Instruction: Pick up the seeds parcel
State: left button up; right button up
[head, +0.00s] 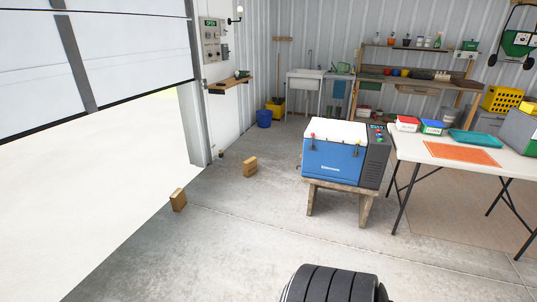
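Two small brown box-like parcels stand on the concrete floor near the open garage doorway. The nearer parcel (178,200) is at the doorway's edge, and the farther parcel (250,167) is further in, to its right. Both are too small in the picture for any label to be read, so I cannot tell which is the seeds parcel. Neither of my grippers is in view.
A blue cooler (335,160) sits on a low wooden stand (338,188). To its right is a white folding table (480,160) with boxes and a teal tray (475,138). A black grooved tyre-like thing (335,286) is at the bottom edge. Floor between is clear.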

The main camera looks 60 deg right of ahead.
aim_at(178, 199)
jog(key=l+z, duration=0.1)
jog(key=l, duration=0.45)
jog(key=i+l+z, duration=0.1)
jog(key=l, duration=0.5)
jog(key=i+l+z, duration=0.1)
jog(key=l, duration=0.45)
jog(key=i+l+z, duration=0.15)
jog(key=l, duration=0.4)
jog(key=i+l+z, duration=0.1)
jog(key=l, duration=0.45)
jog(key=i+l+z, duration=0.1)
jog(key=l, duration=0.4)
jog(key=i+l+z, duration=0.1)
jog(key=i+l, duration=0.2)
jog(key=l, duration=0.2)
jog(key=i+l+z, duration=0.1)
jog(key=l, duration=0.4)
jog(key=i+j+z, duration=0.15)
jog(key=j+z, duration=0.2)
jog(key=i+j+z, duration=0.15)
jog(key=j+z, duration=0.25)
jog(key=i+j+z, duration=0.1)
jog(key=j+z, duration=0.25)
jog(key=l, duration=0.1)
